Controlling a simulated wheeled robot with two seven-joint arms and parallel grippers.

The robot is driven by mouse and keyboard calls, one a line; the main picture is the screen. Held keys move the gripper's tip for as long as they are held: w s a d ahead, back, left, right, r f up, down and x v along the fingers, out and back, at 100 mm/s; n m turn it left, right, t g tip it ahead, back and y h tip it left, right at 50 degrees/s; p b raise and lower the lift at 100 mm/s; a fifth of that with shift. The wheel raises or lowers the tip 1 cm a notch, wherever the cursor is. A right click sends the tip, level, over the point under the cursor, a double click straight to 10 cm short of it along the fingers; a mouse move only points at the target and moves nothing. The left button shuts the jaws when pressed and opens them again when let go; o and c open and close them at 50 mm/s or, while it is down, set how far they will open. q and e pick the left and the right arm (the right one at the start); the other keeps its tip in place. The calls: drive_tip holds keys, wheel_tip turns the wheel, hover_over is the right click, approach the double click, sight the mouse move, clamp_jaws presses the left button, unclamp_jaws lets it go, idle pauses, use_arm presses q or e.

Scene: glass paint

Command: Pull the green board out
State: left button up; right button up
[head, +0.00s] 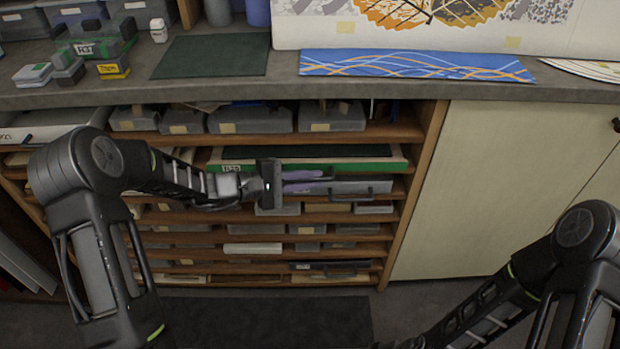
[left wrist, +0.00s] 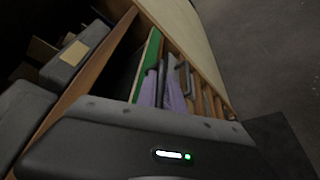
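The green board (head: 385,164) lies flat in an upper slot of the wooden shelf unit, with a green front edge, a dark top and a pale label. In the left wrist view its green edge (left wrist: 147,63) runs beside my fingers. My left gripper (head: 316,181) is in front of the shelf, just below the board's front edge.
A grey drawer or case with handles (head: 350,187) lies just below the board. Grey boxes (head: 250,120) fill the slot above. The counter (head: 290,88) overhangs the shelf and carries a dark green mat (head: 213,56). A cream cabinet (head: 500,190) stands to the right.

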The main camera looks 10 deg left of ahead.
use_arm(q)
clamp_jaws()
idle(1.1)
